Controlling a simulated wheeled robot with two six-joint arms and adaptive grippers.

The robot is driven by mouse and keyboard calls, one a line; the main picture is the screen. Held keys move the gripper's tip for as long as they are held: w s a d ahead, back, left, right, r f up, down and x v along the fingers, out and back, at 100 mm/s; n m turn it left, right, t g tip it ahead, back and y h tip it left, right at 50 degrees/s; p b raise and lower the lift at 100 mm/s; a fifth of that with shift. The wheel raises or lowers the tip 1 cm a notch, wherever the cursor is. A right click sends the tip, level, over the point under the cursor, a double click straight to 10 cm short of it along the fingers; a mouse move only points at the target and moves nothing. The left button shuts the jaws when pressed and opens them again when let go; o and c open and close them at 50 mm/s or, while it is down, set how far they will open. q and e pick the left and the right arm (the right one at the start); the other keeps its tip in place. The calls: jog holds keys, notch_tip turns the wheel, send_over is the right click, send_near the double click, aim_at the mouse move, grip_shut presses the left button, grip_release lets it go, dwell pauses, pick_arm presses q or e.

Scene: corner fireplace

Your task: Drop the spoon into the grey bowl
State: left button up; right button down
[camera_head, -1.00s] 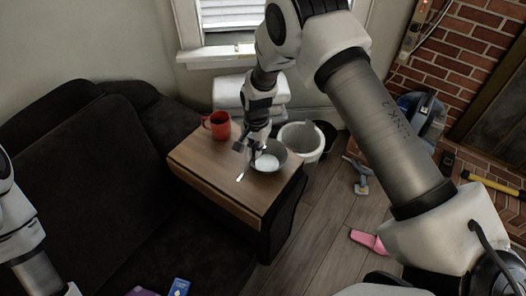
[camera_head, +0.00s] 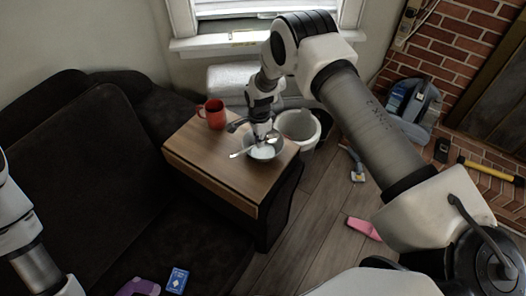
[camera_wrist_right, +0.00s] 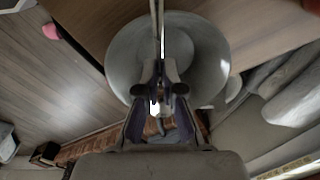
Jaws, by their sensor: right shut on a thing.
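The grey bowl (camera_head: 279,152) stands on the small wooden table, with a pale inside. My right gripper (camera_head: 262,138) is over the bowl and shut on the spoon (camera_head: 240,153). In the head view, the spoon's pale end sticks out to the left past the bowl's rim. In the right wrist view, the gripper (camera_wrist_right: 160,92) holds the thin spoon (camera_wrist_right: 158,28), which points up the picture across the bowl (camera_wrist_right: 205,55). I cannot tell whether the spoon touches the rim. Only part of my left arm shows at the left edge; its gripper is out of view.
A red mug (camera_head: 214,114) stands at the back left of the wooden table (camera_head: 215,160). A white bin (camera_head: 308,130) stands behind the table. A dark sofa (camera_head: 90,170) lies to the left. A pink item (camera_head: 363,228) is on the floor. The table's front left is clear.

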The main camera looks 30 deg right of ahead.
jog(key=c, duration=1.2)
grip_release()
jog(key=shift+c, duration=0.2)
jog(key=shift+r, duration=0.1)
notch_tip(320, 180, up, 12)
jog(key=shift+s, duration=0.15)
